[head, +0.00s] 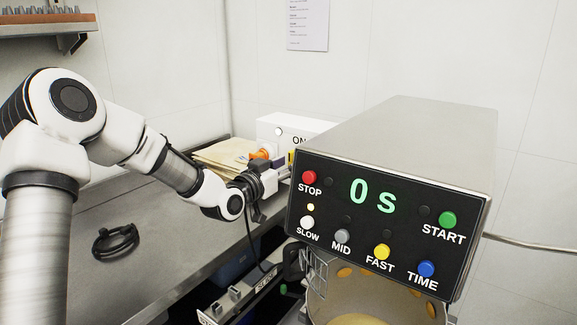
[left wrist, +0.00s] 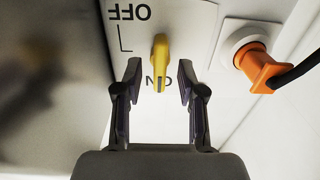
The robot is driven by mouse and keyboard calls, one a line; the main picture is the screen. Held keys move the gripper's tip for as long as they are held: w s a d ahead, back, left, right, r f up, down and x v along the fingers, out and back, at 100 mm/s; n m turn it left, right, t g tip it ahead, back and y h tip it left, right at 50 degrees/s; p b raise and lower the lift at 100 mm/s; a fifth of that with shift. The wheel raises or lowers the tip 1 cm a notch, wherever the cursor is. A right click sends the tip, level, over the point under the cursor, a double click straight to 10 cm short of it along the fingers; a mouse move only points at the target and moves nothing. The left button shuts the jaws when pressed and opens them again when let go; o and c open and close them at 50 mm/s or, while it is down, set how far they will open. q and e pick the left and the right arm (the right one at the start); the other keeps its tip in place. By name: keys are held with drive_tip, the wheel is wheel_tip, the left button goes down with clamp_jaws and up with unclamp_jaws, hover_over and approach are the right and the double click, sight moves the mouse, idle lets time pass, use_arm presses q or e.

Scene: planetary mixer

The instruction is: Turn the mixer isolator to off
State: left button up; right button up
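The mixer isolator is a white box (head: 270,130) on the bench behind the mixer, marked ON and OFF. Its yellow handle (left wrist: 160,62) lies in line with the ON mark in the left wrist view, and the OFF mark is off to one side. A bit of the yellow handle (head: 291,157) shows in the head view. My left gripper (left wrist: 160,72) is open, with one finger on each side of the handle and a visible gap on both sides. In the head view my left gripper (head: 281,167) is partly hidden by the mixer. My right gripper is not in view.
An orange plug (left wrist: 257,68) with a black cable sits in the box beside the handle. The mixer's control head (head: 420,150), reading 0 s, stands close to the right of my left gripper. A black cable coil (head: 116,241) lies on the steel bench (head: 75,285).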

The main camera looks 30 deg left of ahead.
use_arm(q)
drive_tip(key=shift+w+f, duration=0.1)
clamp_jaws()
drive_tip(key=m+b, duration=0.1)
drive_tip(key=m, duration=0.3)
drive_tip(key=shift+m, duration=0.4)
drive_tip(key=shift+b, duration=0.3)
